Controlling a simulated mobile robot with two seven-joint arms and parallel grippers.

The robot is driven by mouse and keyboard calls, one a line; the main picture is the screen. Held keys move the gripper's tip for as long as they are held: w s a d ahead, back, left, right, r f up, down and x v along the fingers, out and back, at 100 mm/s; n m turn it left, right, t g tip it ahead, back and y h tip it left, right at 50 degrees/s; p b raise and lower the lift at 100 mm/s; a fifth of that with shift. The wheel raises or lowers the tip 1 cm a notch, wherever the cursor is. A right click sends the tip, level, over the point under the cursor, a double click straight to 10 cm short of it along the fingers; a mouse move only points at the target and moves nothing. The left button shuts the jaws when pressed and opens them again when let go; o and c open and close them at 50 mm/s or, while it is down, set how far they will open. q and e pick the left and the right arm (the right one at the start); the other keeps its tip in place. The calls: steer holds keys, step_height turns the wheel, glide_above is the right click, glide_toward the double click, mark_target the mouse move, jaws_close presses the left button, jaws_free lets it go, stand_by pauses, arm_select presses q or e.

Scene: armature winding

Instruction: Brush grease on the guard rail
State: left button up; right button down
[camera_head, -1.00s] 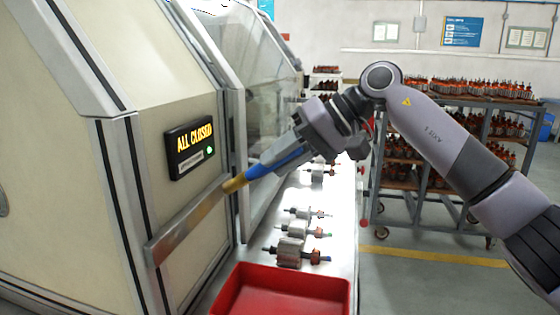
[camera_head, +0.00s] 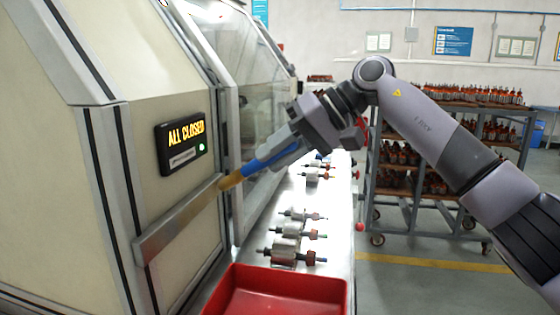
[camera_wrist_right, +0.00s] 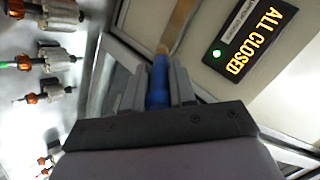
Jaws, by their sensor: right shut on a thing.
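The guard rail (camera_head: 180,222) is a metal bar fixed across the machine's front panel, below the lit display. My right gripper (camera_head: 272,158) is shut on a brush with a blue handle (camera_head: 262,163) and a yellowish-brown bristle end (camera_head: 231,180). The bristle end lies at the rail's right end and appears to touch it. In the right wrist view the blue handle (camera_wrist_right: 158,85) sits between my two fingers, and the rail (camera_wrist_right: 182,22) runs beyond the bristles. Grease cannot be made out. My left gripper is not in view.
The display (camera_head: 184,143) reads "ALL CLOSED" with a green light. A cart of armatures (camera_head: 405,180) stands behind my right arm. The floor to the right is clear.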

steer(key=shift+s+a+f+b, duration=0.1)
steer(key=shift+s+a+b, duration=0.1)
steer(key=shift+s+b, duration=0.3)
steer(key=shift+s+a+f+b, duration=0.15)
steer(key=shift+s+b, duration=0.25)
steer(key=shift+s, duration=0.2)
steer(key=shift+s+a+r+b, duration=0.2)
steer(key=shift+s+b, duration=0.1)
steer(key=shift+s, duration=0.2)
steer(key=shift+s+a+r+b, duration=0.15)
steer(key=shift+s+b, duration=0.15)
steer(key=shift+s, duration=0.15)
steer(key=s+a+b, duration=0.2)
steer(key=s+b, duration=0.1)
steer(key=s, duration=0.5)
steer(key=s+a+b, duration=0.3)
steer(key=s+b, duration=0.1)
steer(key=s, duration=0.3)
steer(key=shift+s, duration=0.35)
